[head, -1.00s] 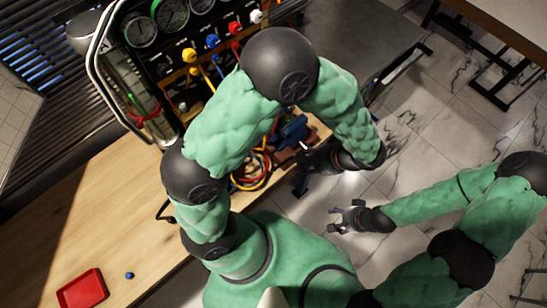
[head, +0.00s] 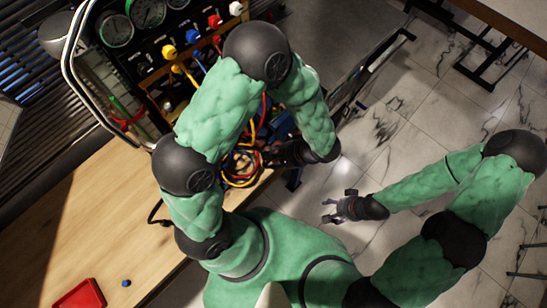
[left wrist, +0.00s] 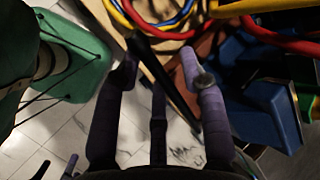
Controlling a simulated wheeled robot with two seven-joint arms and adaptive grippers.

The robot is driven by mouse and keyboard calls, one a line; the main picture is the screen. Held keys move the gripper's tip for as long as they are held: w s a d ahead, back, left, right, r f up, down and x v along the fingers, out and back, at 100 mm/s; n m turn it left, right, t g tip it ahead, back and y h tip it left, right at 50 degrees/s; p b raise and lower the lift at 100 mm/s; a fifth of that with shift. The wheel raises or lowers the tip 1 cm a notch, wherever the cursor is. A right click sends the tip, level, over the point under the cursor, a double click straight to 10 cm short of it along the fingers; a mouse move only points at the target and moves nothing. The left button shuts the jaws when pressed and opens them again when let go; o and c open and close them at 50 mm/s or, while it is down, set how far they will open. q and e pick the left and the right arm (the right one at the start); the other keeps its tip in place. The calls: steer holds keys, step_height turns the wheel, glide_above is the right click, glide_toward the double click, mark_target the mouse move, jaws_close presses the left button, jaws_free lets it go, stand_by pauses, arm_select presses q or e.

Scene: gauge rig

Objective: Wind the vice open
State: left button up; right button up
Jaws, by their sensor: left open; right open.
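The blue vice (head: 283,124) sits at the bench's right edge, partly hidden behind my left arm in the head view. In the left wrist view a blue body (left wrist: 252,92), which looks like the vice, lies right of my left gripper (left wrist: 160,68). That gripper's fingers are apart with nothing clearly held. A small round metal knob shows at its right finger; I cannot tell whether they touch or whether it belongs to the vice handle. My right gripper (head: 328,209) is open and empty over the floor, right of the bench.
Red, yellow and blue hoses (head: 240,165) lie coiled beside the vice, close to my left gripper. A gauge panel (head: 150,50) stands behind.

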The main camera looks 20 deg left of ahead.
arm_select(q)
jaws_close()
step_height(320, 180, down, 8)
steer(key=n+t+h+b, duration=0.2)
steer(key=t+b, duration=0.4)
steer(key=b, duration=1.5)
steer(key=shift+s+r, duration=0.15)
steer(key=shift+r, duration=0.05)
